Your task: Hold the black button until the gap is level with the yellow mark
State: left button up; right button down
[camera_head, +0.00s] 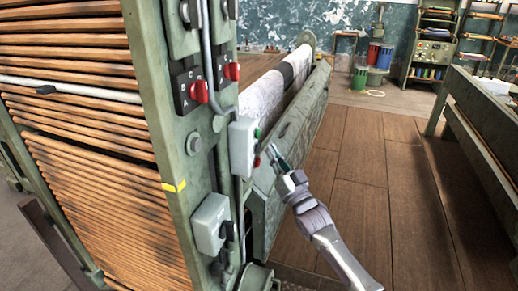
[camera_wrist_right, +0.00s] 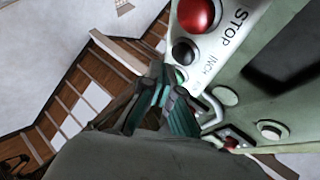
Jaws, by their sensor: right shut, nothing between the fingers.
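My right gripper (camera_head: 271,154) is shut and empty, beside the grey button box (camera_head: 243,148) on the green machine post. In the right wrist view its fingertips (camera_wrist_right: 168,85) are just below the black button (camera_wrist_right: 185,52), labelled INCH, under a red STOP button (camera_wrist_right: 198,14). I cannot tell whether they touch the box; the black button looks uncovered. The yellow mark (camera_head: 174,186) is on the post's edge. A dark gap (camera_head: 80,143) runs across the wooden slats (camera_head: 95,190); its right end is higher than the yellow mark. My left gripper is out of view.
Red-knobbed switches (camera_head: 199,91) are above the box, and a second grey box (camera_head: 211,222) is below it. A long green beam (camera_head: 300,120) runs back behind my gripper. Open wooden floor (camera_head: 360,190) lies to the right, before a bench (camera_head: 480,130).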

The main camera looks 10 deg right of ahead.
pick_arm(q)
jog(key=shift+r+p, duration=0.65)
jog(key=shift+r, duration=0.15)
pick_arm(e)
jog(key=s+d, duration=0.1)
jog(key=d, duration=0.1)
jog(key=s+d, duration=0.1)
jog(key=d, duration=0.1)
jog(key=shift+s, duration=0.3)
jog(key=shift+a, duration=0.1)
dwell(1.9)
